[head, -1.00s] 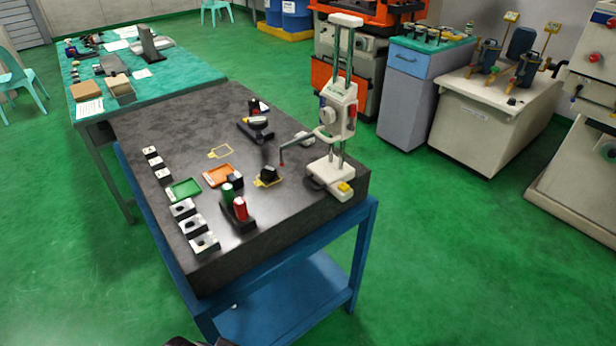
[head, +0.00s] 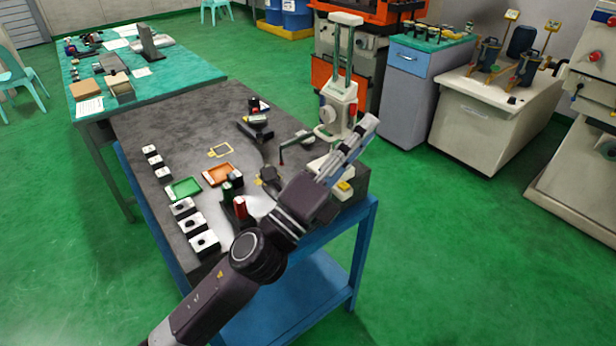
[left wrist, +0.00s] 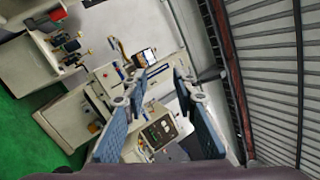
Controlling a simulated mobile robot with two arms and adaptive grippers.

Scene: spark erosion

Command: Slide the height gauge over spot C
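The height gauge (head: 338,101) is a tall pale stand at the right end of the dark granite plate (head: 190,115). A yellow outlined spot (head: 220,151) is bare on the plate; another lies near a small black block (head: 268,175). I cannot read which is C. My left gripper (head: 362,140) overlaps the gauge's lower part and hides part of its base; contact cannot be judged. In the left wrist view its fingers (left wrist: 160,92) are apart with nothing between. My right gripper is not in view.
An orange tray (head: 220,174), a green tray (head: 184,189), a red cylinder (head: 240,207) and several metal blocks (head: 193,224) crowd the plate's left and front. A dark stand (head: 255,128) is at the back. Machines stand beyond, to the right.

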